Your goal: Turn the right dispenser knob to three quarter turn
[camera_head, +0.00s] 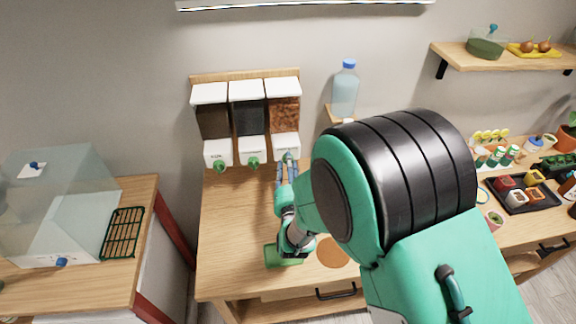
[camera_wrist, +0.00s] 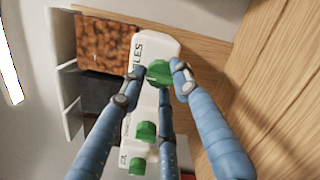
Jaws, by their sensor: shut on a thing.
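Three dispensers hang on a wooden board on the wall. The right dispenser (camera_head: 284,112) holds reddish-brown pellets and shows in the wrist view (camera_wrist: 107,47). Its green knob (camera_wrist: 158,73) is on the white front below, between my fingertips. My gripper (camera_wrist: 160,74) is shut on this knob, with blue fingers on either side. In the head view my gripper (camera_head: 287,160) reaches up to the right dispenser and hides most of the knob. The middle knob (camera_head: 253,162) and left knob (camera_head: 220,166) are green and free. The knob's turn angle is hard to read.
A wooden table (camera_head: 225,220) lies below the dispensers, with a green object (camera_head: 283,256) and a round brown mat (camera_head: 332,252). A blue-capped bottle (camera_head: 344,88) stands on a small shelf to the right. A clear case (camera_head: 65,205) and green rack (camera_head: 122,232) are at left.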

